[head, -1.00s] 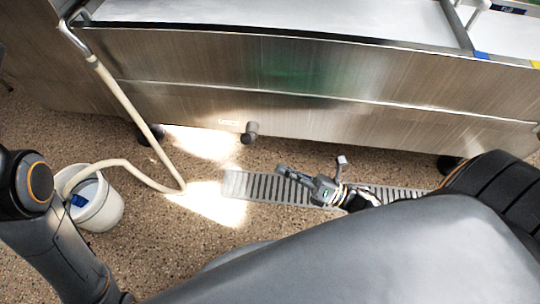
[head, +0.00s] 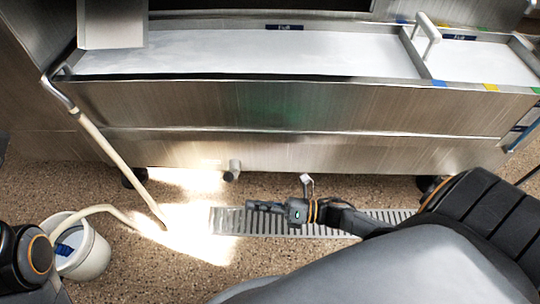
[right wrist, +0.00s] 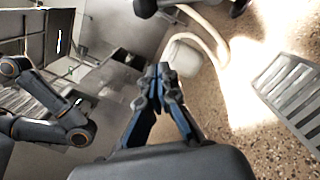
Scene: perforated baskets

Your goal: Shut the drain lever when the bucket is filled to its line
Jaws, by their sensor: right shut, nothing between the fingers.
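The white bucket (head: 92,254) stands on the floor at the lower left, with a blue mark inside; I cannot read its fill level. A beige hose (head: 110,157) runs from a metal spout on the basin down to the floor and into the bucket. A pale handle (head: 427,32) stands on the basin's divider; I cannot tell whether it is the drain lever. My right gripper (head: 252,206) is shut and empty, low over the floor grate and apart from the bucket. Its closed fingers also show in the right wrist view (right wrist: 158,75). My left gripper is out of view.
The long steel basin (head: 300,107) fills the back. A short grey drain pipe (head: 232,170) sticks out below it. The floor grate (head: 225,222) runs along its front. Speckled floor lies open between bucket and grate.

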